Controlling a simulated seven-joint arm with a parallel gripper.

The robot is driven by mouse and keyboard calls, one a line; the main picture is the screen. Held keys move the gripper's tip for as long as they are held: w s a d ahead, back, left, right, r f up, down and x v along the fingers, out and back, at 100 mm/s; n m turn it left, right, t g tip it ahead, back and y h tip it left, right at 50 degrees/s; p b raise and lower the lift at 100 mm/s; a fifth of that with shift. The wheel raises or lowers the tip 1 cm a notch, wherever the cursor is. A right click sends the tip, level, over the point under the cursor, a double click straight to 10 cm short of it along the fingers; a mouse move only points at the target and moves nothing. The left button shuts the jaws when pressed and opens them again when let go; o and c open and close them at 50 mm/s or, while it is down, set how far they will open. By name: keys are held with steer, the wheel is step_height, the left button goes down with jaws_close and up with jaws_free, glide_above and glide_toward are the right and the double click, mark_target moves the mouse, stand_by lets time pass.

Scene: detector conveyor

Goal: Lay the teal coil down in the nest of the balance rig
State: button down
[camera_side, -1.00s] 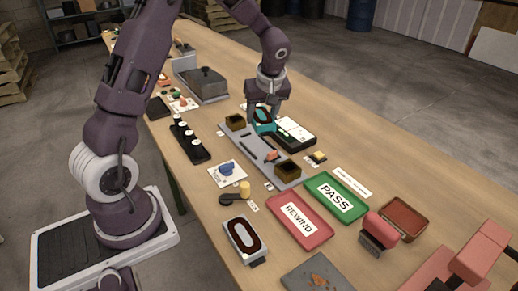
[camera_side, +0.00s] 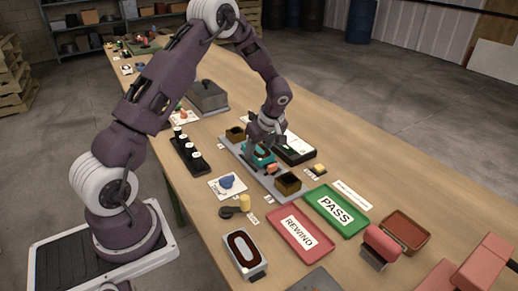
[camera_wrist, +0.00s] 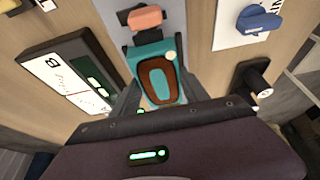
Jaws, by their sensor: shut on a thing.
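The teal coil (camera_side: 258,160), a teal frame around a dark brown oval winding, is between the fingers of my gripper (camera_side: 262,146). In the wrist view the coil (camera_wrist: 141,53) lies face up, with a pale round spot near one corner. My gripper is shut on it. The balance rig (camera_side: 232,148) is a long grey plate with a dark, gold-edged box at each end. The coil is at the middle of this plate, low over it or touching; I cannot tell which. A salmon block (camera_wrist: 145,18) sits beside the coil. The nest is hidden under coil and gripper.
A black-framed panel (camera_wrist: 72,75) lies beside the rig. The red REWIND tray (camera_side: 300,232) and green PASS tray (camera_side: 336,210) are in front. A rack with white-topped pegs (camera_side: 188,155) and a blue part on a card (camera_side: 227,182) are to the left.

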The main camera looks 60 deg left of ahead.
steer(key=shift+f, duration=0.3)
steer(key=shift+f, duration=0.3)
steer(key=c, duration=0.6)
jaws_free()
steer(key=s+d+r+m, duration=0.1)
steer(key=d+r, duration=0.2)
steer(key=r, duration=0.3)
steer(key=s+d+r+m+t, duration=0.1)
steer(key=s+d+r, duration=0.15)
steer(key=r, duration=0.45)
steer(key=s+d+r+m, duration=0.1)
steer(key=d+r, duration=0.3)
steer(key=r, duration=0.2)
steer(key=s+d+r+m+t+h, duration=0.1)
steer(key=s+d+r+m, duration=0.1)
steer(key=s+d+m, duration=0.2)
steer(key=s+d+r+m+t+h, duration=0.2)
steer(key=s+d+m, duration=0.2)
steer(key=s, duration=0.6)
steer(key=s+d+r+m+t+h, duration=0.1)
steer(key=s+d+r+m, duration=0.1)
steer(key=s+d+m, duration=0.2)
steer(key=shift+s+d+m+t+h, duration=0.15)
steer(key=shift+s+m, duration=0.6)
steer(key=shift+s, duration=0.25)
steer(key=shift+s+d+m+t+h, duration=0.15)
steer(key=shift+s+m, duration=0.6)
steer(key=shift+s, duration=0.2)
